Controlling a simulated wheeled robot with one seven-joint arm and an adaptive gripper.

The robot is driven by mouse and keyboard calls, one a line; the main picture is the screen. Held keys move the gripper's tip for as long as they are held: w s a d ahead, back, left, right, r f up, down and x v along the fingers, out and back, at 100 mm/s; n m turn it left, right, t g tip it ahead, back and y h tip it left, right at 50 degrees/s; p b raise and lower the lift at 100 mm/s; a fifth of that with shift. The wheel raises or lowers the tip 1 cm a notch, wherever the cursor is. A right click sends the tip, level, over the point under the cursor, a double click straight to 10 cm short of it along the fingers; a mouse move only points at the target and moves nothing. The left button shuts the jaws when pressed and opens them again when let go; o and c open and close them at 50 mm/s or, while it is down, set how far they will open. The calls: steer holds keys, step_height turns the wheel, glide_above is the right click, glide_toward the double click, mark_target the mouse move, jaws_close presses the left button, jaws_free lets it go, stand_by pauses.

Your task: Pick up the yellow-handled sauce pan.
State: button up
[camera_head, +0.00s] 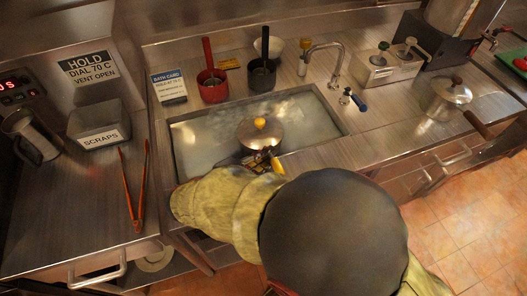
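A lidded metal sauce pan (256,137) with a yellow knob on its lid sits in the water-filled sink (185,159) at the centre. A bit of yellow, perhaps its handle, shows at its near side beside my gripper (263,160). My gripper is at the near side of the pan, close to the sink's front edge. My sleeved arm comes from below and hides part of the view. The fingers are small and dark, and I cannot tell whether they are open or shut, or touch the handle.
A red pot (212,90) and a black pot (262,77) stand behind the sink. A second lidded pan (448,101) with a brown handle is on the right counter. Orange-handled tongs (134,188) and a scraps bin (97,125) are at left. A faucet (337,65) overhangs the sink's back edge.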

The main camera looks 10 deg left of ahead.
jaws_close()
steer(key=shift+r, duration=0.2)
stand_by(0.8)
